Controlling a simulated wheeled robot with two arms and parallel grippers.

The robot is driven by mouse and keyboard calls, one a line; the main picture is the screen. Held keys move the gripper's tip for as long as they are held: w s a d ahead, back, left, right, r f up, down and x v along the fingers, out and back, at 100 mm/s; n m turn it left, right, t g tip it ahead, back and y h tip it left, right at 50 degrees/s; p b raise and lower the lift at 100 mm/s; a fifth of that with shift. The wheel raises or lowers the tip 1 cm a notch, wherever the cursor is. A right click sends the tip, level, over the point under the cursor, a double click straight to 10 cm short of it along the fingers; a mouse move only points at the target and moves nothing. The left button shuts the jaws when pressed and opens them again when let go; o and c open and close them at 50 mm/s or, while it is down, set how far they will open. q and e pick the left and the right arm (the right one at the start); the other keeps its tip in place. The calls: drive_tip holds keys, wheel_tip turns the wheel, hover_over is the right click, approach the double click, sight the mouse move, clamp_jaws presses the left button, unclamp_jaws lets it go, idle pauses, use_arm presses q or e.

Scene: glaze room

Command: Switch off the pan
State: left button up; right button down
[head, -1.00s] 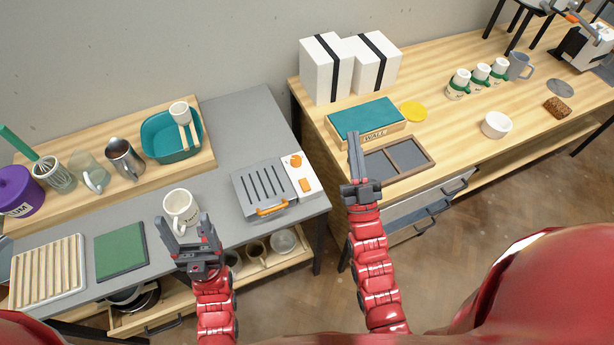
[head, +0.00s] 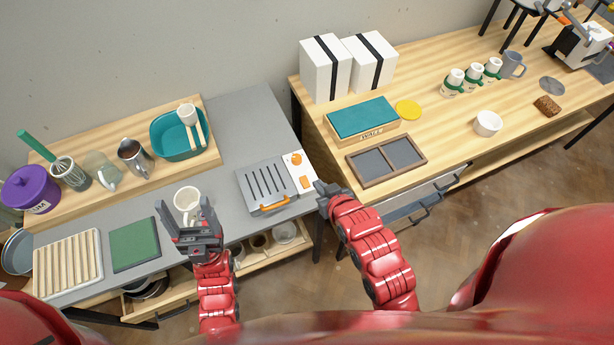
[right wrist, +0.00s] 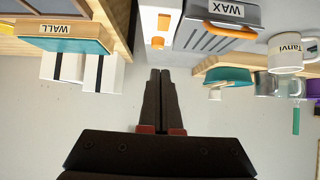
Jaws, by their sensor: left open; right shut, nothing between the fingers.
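The pan is a grey slotted wax pan (head: 265,183) with an orange front handle, on the grey bench. It also shows upside down in the right wrist view (right wrist: 215,38), labelled WAX. At its right side is a white control panel (head: 299,170) with an orange knob (head: 296,158) and an orange rectangular switch (head: 306,182). My right gripper (head: 321,189) is shut and empty, beside the panel's right front edge near the switch; contact cannot be told. Its fingertips also show in the right wrist view (right wrist: 159,72). My left gripper (head: 186,208) is open, in front of the white mug.
The white mug (head: 187,200) stands left of the pan. A green mat (head: 135,244) and a teal basin (head: 172,143) are further left. Right of a gap stands a wooden table with a framed tray (head: 387,160) and a WALL box (head: 362,122).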

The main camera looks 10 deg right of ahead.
drive_tip(key=shift+s, duration=0.1)
drive_tip(key=b, duration=0.9)
hover_over(307, 185)
drive_tip(key=s, duration=0.1)
drive_tip(key=f, duration=0.5)
drive_tip(key=shift+s+d, duration=0.15)
drive_tip(key=shift+s, duration=0.05)
drive_tip(key=f+p, duration=0.1)
drive_tip(key=w+f+p, duration=0.1)
drive_tip(key=f, duration=0.1)
drive_tip(key=shift+w, duration=0.1)
drive_tip(key=shift+w+f+p, duration=0.15)
drive_tip(key=shift+f+p, duration=0.25)
drive_tip(key=shift+f, duration=0.65)
